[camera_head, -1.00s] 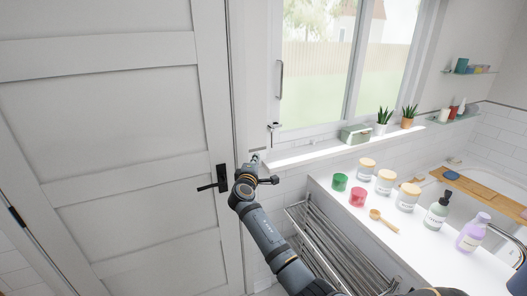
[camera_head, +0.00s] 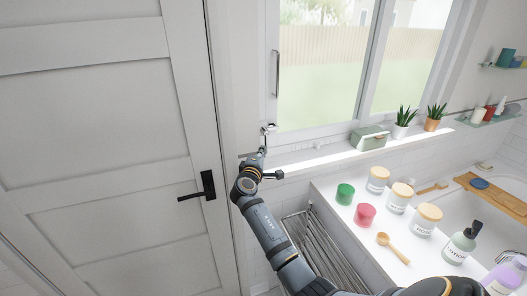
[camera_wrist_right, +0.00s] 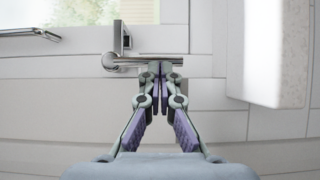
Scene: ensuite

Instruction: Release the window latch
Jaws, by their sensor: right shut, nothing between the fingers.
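The window latch (camera_head: 268,129) is a small chrome lever low on the left side of the window frame. In the right wrist view the latch (camera_wrist_right: 128,60) has a round pivot and a bar running right, just beyond my fingertips. My right gripper (camera_head: 262,149) is just below the latch in the head view. In the right wrist view the gripper (camera_wrist_right: 161,72) is shut with its fingertips together, at the bar's right part. Whether they touch the bar I cannot tell. My left gripper is not in view.
A vertical pull handle (camera_head: 277,74) is on the window frame above the latch. A white door with a black handle (camera_head: 205,187) stands left. The sill (camera_head: 330,157) holds a green box (camera_head: 369,138) and plants. A counter with jars (camera_head: 396,197) and a towel rack (camera_head: 318,245) are right.

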